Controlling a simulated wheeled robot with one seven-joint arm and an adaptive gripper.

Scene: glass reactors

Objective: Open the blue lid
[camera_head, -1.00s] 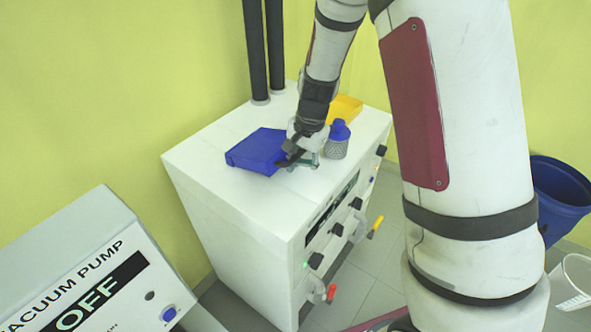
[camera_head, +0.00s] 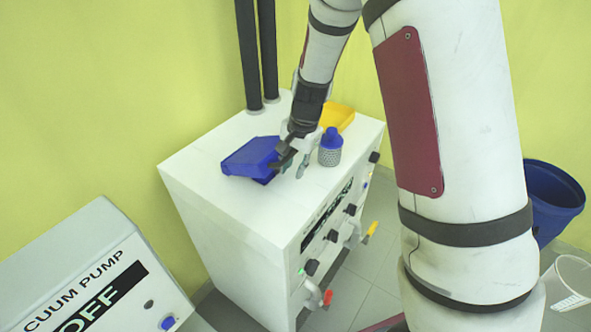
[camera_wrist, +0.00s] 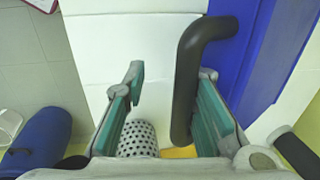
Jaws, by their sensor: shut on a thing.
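The blue lid (camera_head: 250,158) is on top of the white cabinet, left of my gripper, and looks tilted. In the wrist view the lid (camera_wrist: 265,60) fills the upper right. Its bent black handle (camera_wrist: 187,85) runs between my green-padded fingers, close to the right one. In the wrist view my gripper (camera_wrist: 171,80) shows a gap between the handle and the left finger. My fingers partly hide the handle in the head view.
A blue-capped dotted bottle (camera_head: 331,148) stands close right of my gripper, with a yellow tray (camera_head: 338,117) behind it. Two black pipes (camera_head: 258,60) rise at the cabinet's back. The white cabinet top (camera_head: 205,150) is clear at left and front.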

